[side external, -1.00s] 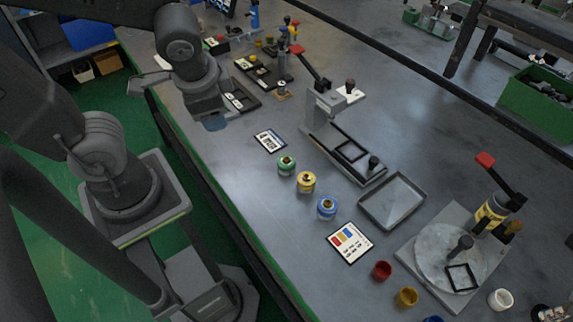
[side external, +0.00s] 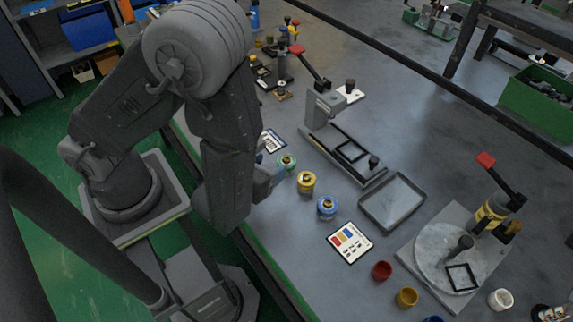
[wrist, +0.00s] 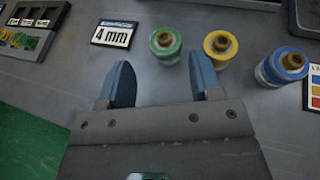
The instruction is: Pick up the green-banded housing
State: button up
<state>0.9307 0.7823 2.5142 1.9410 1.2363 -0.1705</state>
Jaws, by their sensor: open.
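The green-banded housing (side external: 286,163) stands upright on the grey bench, at the left end of a row with a yellow-banded housing (side external: 307,182) and a blue-banded housing (side external: 327,207). In the wrist view the green-banded housing (wrist: 165,44) lies just beyond my gripper (wrist: 163,82), between the lines of its two blue fingertips, nearer the right one. My gripper is open and nothing is between the fingers. In the side view my arm hides most of the gripper; a blue finger part shows left of the housings.
A "4 mm" card (wrist: 114,34) lies left of the green-banded housing. A color-striped card (side external: 349,242) and a grey tray (side external: 392,201) lie past the blue-banded one. A press fixture (side external: 340,140) stands behind the row. Red (side external: 382,271) and yellow (side external: 407,297) cups stand toward the front.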

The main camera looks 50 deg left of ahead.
aim_at(285, 160)
jog(key=shift+w+d+f, duration=0.1)
jog(key=shift+d+f, duration=0.05)
jog(key=shift+f, duration=0.15)
jog(key=shift+w+f, duration=0.15)
jog(key=shift+w, duration=0.15)
jog(key=x, duration=0.6)
jog(key=shift+w, duration=0.3)
jog(key=c, duration=0.8)
